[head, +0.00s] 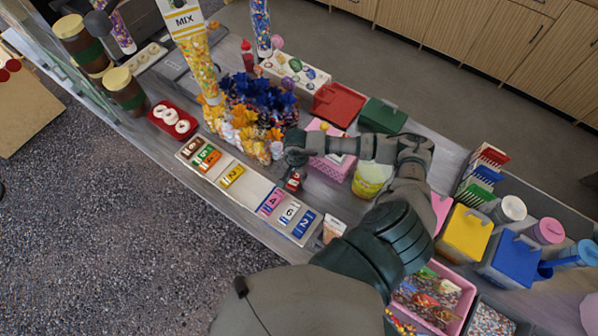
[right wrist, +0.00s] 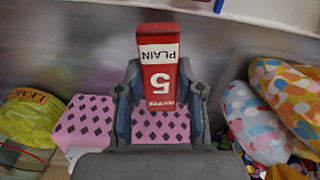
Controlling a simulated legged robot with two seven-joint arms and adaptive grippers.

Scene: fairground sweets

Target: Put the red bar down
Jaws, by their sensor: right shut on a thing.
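My right gripper (head: 295,166) is shut on the red bar (head: 294,182), just behind the right part of the long white tray (head: 252,188). The tray holds several numbered bars. A yellow bar (head: 232,176) lies left of a bare stretch, and a pink bar (head: 271,201) lies right of it. The bar appears raised and apart from the tray. My left gripper is not in view.
A pink box with dark diamonds (head: 322,168) stands close behind the gripper. Wrapped sweets in blue and orange (head: 245,128) crowd its left. A small cup (head: 333,229) stands right of the tray. A red dish with white rings (head: 172,120) is at the far left.

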